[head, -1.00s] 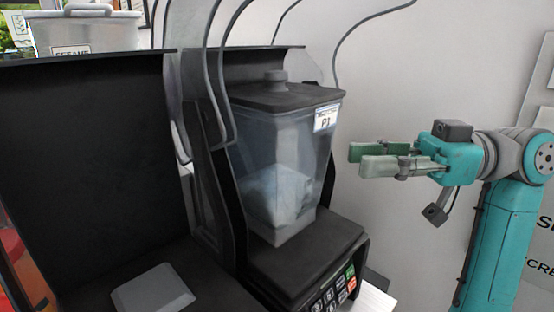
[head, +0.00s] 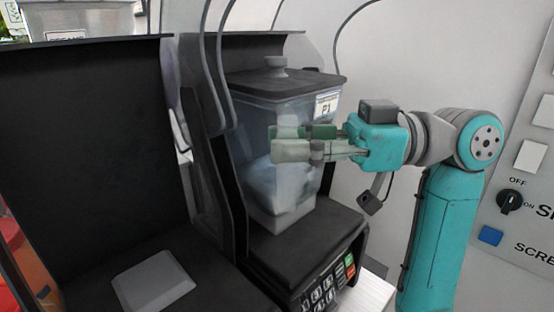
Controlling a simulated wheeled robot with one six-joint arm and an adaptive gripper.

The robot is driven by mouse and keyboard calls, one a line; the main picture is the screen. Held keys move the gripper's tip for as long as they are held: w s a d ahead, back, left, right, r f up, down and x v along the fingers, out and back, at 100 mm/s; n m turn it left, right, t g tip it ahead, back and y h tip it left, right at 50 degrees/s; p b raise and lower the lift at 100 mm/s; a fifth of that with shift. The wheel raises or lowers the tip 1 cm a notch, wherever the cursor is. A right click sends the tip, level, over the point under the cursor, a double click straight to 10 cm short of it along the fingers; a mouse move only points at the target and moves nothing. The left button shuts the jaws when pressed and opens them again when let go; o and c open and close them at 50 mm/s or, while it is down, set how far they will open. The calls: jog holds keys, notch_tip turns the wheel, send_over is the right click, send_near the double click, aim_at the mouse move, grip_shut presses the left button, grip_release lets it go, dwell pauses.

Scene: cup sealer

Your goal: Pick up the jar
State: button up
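The fingers are apart, and the near one overlaps the jar's front in the picture. I cannot tell whether they touch the jar.
Clear curved cover panels (head: 213,90) stand left of the jar. A black housing (head: 85,160) fills the left side. A keypad (head: 325,290) is on the base's front. A wall panel with a knob (head: 508,202) is at the right.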

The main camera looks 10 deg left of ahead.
aim_at(292, 115)
jog(key=shift+a, duration=0.2)
grip_shut()
jog(key=shift+r, duration=0.15)
jog(key=shift+r, duration=1.55)
jog(key=shift+s+d+r, duration=0.1)
jog(key=shift+s+d, duration=0.05)
jog(key=s+d, duration=1.1)
jog(key=d, duration=0.3)
jog(key=shift+r, duration=0.2)
jog(key=shift+w+a+r, duration=0.1)
jog(key=shift+r, duration=1.3)
jog(key=shift+a, duration=0.1)
